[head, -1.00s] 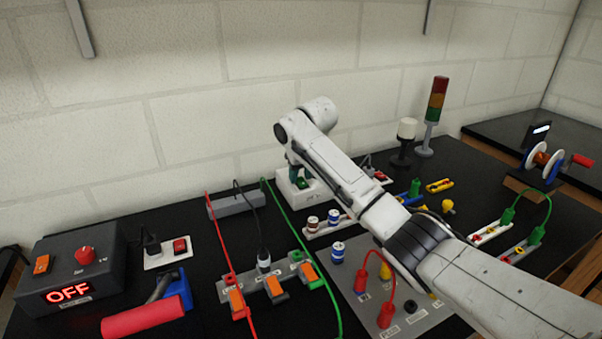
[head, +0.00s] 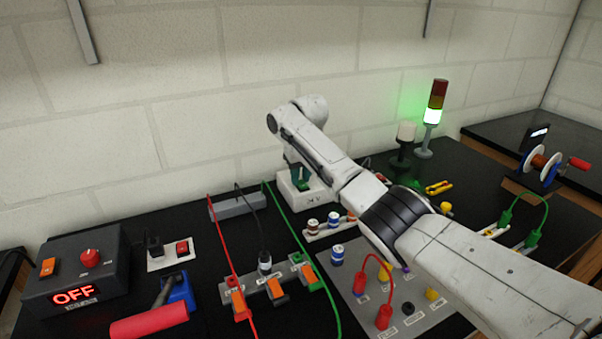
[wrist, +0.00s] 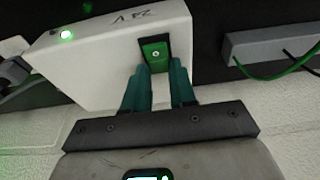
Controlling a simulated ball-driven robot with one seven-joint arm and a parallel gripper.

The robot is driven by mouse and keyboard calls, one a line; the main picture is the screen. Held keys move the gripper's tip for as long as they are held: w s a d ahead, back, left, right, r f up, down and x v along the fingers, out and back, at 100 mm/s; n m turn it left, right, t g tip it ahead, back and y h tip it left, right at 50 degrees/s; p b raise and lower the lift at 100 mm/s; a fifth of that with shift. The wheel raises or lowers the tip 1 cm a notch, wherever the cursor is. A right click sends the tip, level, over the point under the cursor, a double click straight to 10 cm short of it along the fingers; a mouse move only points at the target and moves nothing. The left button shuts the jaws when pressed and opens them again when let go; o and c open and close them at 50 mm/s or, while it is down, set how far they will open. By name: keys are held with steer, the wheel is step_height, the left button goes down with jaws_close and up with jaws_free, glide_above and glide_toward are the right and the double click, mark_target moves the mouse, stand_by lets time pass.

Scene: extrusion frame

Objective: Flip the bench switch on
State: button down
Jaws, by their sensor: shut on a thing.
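The bench switch is a white box (head: 312,205) at the back of the bench by the wall, marked with what looks like "24 V". In the wrist view the box (wrist: 100,55) shows a lit green lamp (wrist: 67,35) and a green rocker (wrist: 155,50) in a dark recess. My gripper (wrist: 160,68) has its teal fingers at the rocker, one on each side, shut on it. In the head view my gripper (head: 299,180) reaches down onto the box, and my arm hides part of the bench behind it.
The signal tower (head: 434,103) glows green, with a white beacon (head: 405,135) beside it. A supply box (head: 75,270) reading OFF stands front left. A grey strip (head: 237,206) lies left of the switch. Cables and a socket panel (head: 345,275) crowd the front.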

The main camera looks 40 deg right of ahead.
mark_target(302, 183)
steer(key=shift+w+d+f+g+b, duration=0.15)
steer(key=shift+w+g+b, duration=0.15)
steer(key=shift+b, duration=0.65)
steer(key=shift+g+b, duration=0.3)
steer(key=shift+b, duration=0.35)
steer(key=c, duration=0.9)
jaws_free()
steer(key=shift+s, duration=0.1)
steer(key=r, duration=0.7)
steer(key=s+r, duration=0.1)
steer(key=r, duration=0.3)
steer(key=shift+a, duration=0.2)
